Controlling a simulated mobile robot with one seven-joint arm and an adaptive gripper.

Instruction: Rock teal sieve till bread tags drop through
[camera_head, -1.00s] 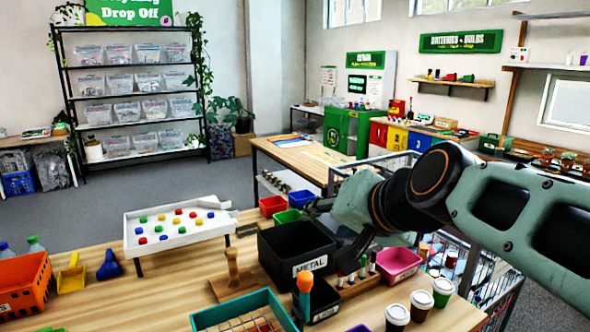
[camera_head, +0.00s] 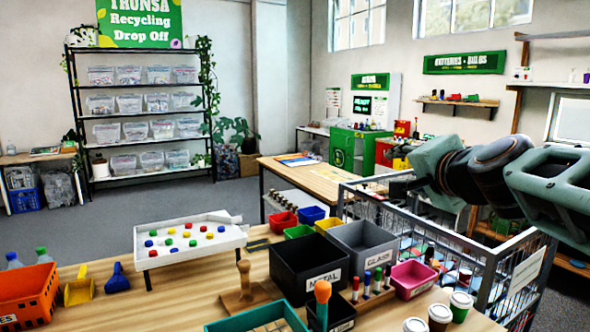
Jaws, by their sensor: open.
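The teal sieve (camera_head: 226,325) sits on the wooden table at the bottom edge, a teal frame around a pale mesh, cut off by the frame. I cannot make out bread tags in it. My gripper (camera_head: 397,185) is at the left end of my raised arm, above the wire cage and well away from the sieve. It is small and dark in this view, open, with nothing seen in it.
A black METAL bin (camera_head: 304,265) and a grey GLASS bin (camera_head: 365,246) stand right of the sieve. A white tray (camera_head: 160,260) of coloured pieces stands left. A wooden upright (camera_head: 244,278), an orange-topped tool (camera_head: 322,292), marker rack and cups crowd the front.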

